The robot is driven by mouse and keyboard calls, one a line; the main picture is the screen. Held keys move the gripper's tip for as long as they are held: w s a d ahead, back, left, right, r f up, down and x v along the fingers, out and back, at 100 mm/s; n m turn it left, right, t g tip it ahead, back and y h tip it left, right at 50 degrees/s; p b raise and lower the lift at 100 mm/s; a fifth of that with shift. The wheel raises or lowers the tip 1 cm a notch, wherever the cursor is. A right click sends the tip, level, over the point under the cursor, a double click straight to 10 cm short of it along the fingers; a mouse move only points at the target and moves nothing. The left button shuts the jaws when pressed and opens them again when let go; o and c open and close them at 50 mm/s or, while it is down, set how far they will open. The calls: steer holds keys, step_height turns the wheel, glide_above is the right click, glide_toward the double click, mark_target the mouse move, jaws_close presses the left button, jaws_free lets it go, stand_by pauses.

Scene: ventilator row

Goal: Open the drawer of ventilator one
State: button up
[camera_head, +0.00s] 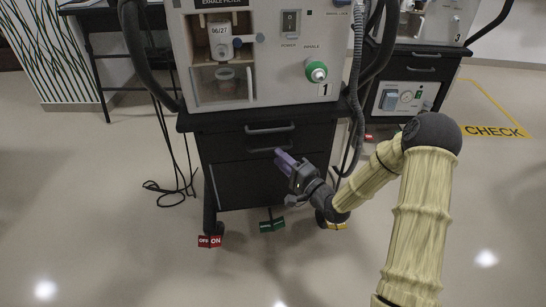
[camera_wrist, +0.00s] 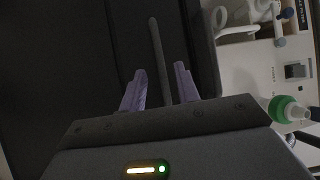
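Ventilator one (camera_head: 262,60) is a pale cabinet marked 1 on a black cart. The cart front (camera_head: 240,185) is black, with an upper bar handle (camera_head: 270,128) and a lower bar handle (camera_head: 264,150). The drawers look shut. My gripper (camera_head: 281,157) is in front of the cart, near the lower handle in the head view. In the wrist view my gripper (camera_wrist: 160,85) has its purple fingers apart, with a bar handle (camera_wrist: 157,50) lying in line between them. I cannot tell whether this is the upper or lower handle. No finger visibly touches it.
A green knob (camera_head: 316,71) sits on ventilator one's panel. Dark hoses (camera_head: 355,90) hang at its right side. Ventilator three (camera_head: 420,75) stands behind to the right. Red tags (camera_head: 209,241) and a green tag (camera_head: 272,225) mark the cart's base. The floor in front is clear.

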steer(key=b+x, duration=0.1)
steer(key=x, duration=0.3)
steer(key=shift+r, duration=0.1)
jaws_close()
